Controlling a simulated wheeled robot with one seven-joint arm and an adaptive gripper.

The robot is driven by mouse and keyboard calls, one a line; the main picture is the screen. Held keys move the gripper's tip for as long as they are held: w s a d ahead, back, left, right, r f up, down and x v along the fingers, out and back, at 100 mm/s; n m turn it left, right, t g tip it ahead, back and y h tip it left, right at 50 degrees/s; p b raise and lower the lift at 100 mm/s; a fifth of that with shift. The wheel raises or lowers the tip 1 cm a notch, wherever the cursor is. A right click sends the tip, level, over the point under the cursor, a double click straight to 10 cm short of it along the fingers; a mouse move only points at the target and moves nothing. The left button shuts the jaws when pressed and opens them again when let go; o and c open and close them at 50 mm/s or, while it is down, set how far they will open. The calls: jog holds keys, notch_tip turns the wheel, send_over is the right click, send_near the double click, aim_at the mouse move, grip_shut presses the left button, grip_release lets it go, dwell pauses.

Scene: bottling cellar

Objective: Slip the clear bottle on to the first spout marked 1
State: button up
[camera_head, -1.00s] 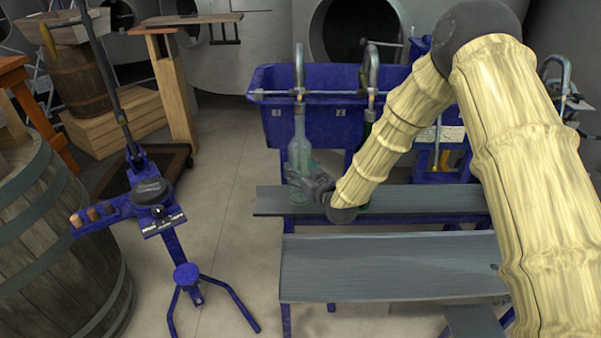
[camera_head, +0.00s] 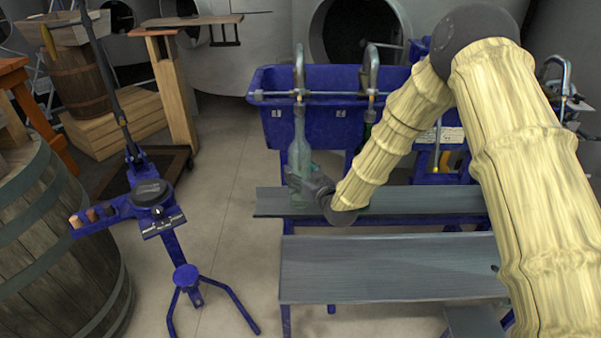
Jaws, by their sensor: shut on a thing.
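The clear bottle (camera_head: 300,155) stands upright in front of the blue trough, greenish and see-through. My gripper (camera_head: 303,183) is shut on its lower body from the right. The first spout (camera_head: 299,72), a curved metal tube above the mark 1 (camera_head: 276,113), comes down right over the bottle's neck. The neck top meets the spout's lower end in the picture; I cannot tell whether the tip is inside the mouth. The bottle's base is partly hidden by my gripper, so its contact with the grey shelf is unclear.
The blue trough (camera_head: 325,132) carries a second spout (camera_head: 372,72) to the right, with a green bottle partly hidden behind my arm. The grey shelf (camera_head: 420,200) and a lower grey board (camera_head: 390,270) lie in front. A blue corking stand (camera_head: 175,235) and barrel (camera_head: 55,240) stand left.

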jog(key=shift+f+b, duration=0.35)
jog(key=shift+f, duration=0.25)
dwell(0.6)
jog(key=o, duration=1.4)
jog(key=shift+s, duration=0.1)
jog(key=v, duration=1.2)
jog(key=s+d+f+m+g+h+p, duration=0.15)
jog(key=s+d+f+g, duration=0.25)
jog(key=s+f, duration=0.5)
jog(key=s+d+f+m+g+h+p, duration=0.1)
jog(key=s+d+f+g+h+p, duration=0.25)
jog(key=s+f, duration=0.55)
jog(key=s+d+f+m+g+h+p, duration=0.1)
jog(key=s+d+g, duration=0.1)
jog(key=s, duration=0.7)
jog(key=s+d+f+g+h+p, duration=0.1)
jog(key=s+d, duration=0.3)
jog(key=s, duration=0.5)
jog(key=s+d+f+m+g+p, duration=0.1)
jog(key=s+d+f+g, duration=0.1)
jog(key=s, duration=0.7)
jog(key=shift+s+d+f+m+g+h, duration=0.1)
jog(key=shift+d+f+m+g+h, duration=0.1)
jog(key=shift+d+g, duration=0.25)
jog(key=shift+s+d+f+m+g+h, duration=0.15)
jog(key=shift+d+g+h, duration=0.1)
jog(key=shift+g, duration=0.35)
